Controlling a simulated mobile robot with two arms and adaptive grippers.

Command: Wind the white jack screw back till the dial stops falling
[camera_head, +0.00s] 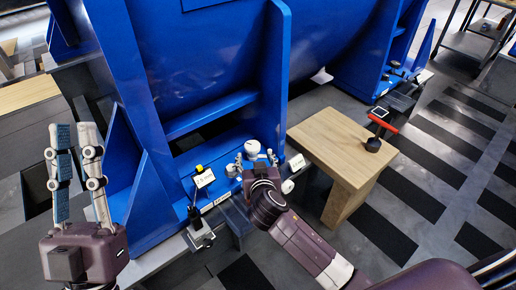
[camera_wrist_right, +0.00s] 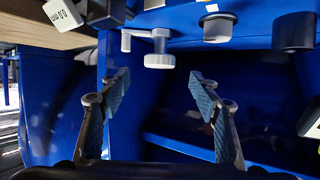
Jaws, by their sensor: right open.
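The white jack screw (camera_wrist_right: 158,60), a pale round knob with a short side arm, shows in the right wrist view below a blue edge. My right gripper (camera_wrist_right: 160,82) is open, its two fingers apart on either side of the knob's line and touching nothing. In the head view the right gripper (camera_head: 258,165) is by the blue frame's foot, its fingers partly hidden among small fittings. A white box with digits (camera_wrist_right: 62,14), perhaps the dial's readout, is at the upper left of the wrist view. My left gripper (camera_head: 74,128) is raised, open and empty at the left.
The big blue motor frame (camera_head: 279,70) fills the middle. A white tag (camera_head: 204,178) and a grey fitting (camera_head: 200,232) stand left of the gripper.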

